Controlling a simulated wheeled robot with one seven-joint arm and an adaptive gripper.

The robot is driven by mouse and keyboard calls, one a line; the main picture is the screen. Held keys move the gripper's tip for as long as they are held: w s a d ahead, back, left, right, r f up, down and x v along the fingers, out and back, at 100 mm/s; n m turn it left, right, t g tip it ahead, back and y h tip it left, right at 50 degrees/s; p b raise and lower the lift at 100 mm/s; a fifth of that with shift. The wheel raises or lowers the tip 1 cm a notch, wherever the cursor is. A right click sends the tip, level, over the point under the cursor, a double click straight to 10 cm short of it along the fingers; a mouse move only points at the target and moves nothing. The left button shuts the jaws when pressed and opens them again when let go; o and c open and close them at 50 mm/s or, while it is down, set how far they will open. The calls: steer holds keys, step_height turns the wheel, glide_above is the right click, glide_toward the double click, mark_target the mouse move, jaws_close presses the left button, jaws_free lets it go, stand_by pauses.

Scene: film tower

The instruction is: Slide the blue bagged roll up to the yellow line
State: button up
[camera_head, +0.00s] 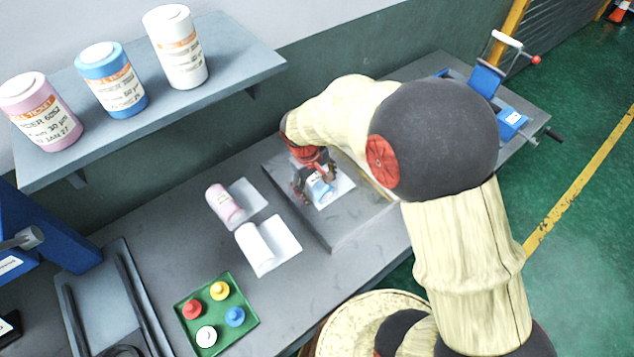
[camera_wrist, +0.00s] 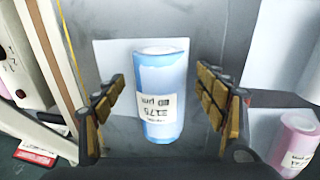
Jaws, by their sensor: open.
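The blue roll (camera_head: 319,189) lies on a white sheet (camera_head: 340,188) on the raised grey plate of the bench. In the wrist view the blue roll (camera_wrist: 160,95) lies lengthwise between my fingers, with a white label on it. My gripper (camera_head: 314,184) is open around the roll, with a visible gap on each side in the wrist view (camera_wrist: 162,115). A thin yellow line (camera_head: 372,178) runs along the plate's right side, partly hidden by my arm. A yellowish strip (camera_wrist: 68,45) shows left of the roll in the wrist view.
A pink roll (camera_head: 224,204) and a white roll (camera_head: 254,246) lie on sheets left of the plate. A green tray (camera_head: 217,313) holds several coloured knobbed pieces. A shelf (camera_head: 235,75) with three large jars overhangs the back left.

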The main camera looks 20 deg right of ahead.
steer(key=c, duration=1.5)
